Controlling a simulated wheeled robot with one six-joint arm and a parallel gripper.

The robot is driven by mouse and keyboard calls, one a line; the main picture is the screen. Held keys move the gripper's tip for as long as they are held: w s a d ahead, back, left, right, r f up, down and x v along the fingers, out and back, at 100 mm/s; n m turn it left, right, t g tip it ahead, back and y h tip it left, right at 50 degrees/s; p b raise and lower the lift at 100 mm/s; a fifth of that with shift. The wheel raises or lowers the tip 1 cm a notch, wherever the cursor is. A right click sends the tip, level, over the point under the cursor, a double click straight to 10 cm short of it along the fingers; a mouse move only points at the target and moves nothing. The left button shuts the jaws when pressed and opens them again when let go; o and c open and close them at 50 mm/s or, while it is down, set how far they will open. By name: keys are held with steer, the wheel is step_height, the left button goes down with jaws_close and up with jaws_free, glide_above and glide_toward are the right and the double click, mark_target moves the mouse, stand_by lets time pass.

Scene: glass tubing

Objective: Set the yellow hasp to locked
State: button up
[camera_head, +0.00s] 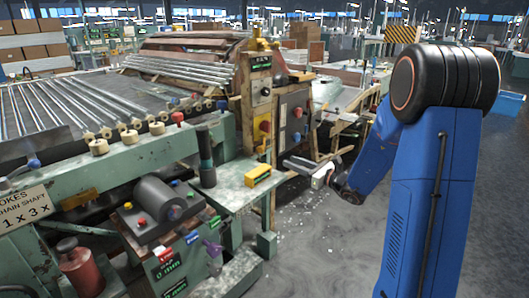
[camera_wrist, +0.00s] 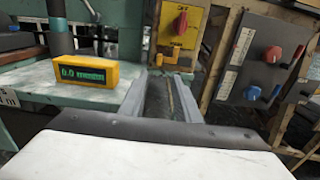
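A small yellow fitting, apparently the hasp (camera_wrist: 172,53), is on the tan panel below a red knob in the wrist view. In the head view it appears as a small yellow patch (camera_head: 263,143) on the side of the machine post. Its exact position, locked or not, is too small to tell. My gripper (camera_wrist: 160,76) has its two grey fingers apart with nothing clearly held between them. The fingers point toward the panel, below the hasp in the picture. In the head view my gripper (camera_head: 292,164) is just right of the green bench corner, near the panel.
A yellow readout box (camera_wrist: 80,74) sits on the green bench top (camera_head: 232,194), left of my gripper. A grey panel (camera_wrist: 262,58) with red and blue knobs stands to the right. A dark upright cylinder (camera_head: 206,160) stands on the bench. Open floor (camera_head: 320,235) lies in front.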

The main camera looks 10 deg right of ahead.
mark_target(263, 150)
steer(key=x, duration=1.5)
steer(key=shift+c, duration=0.6)
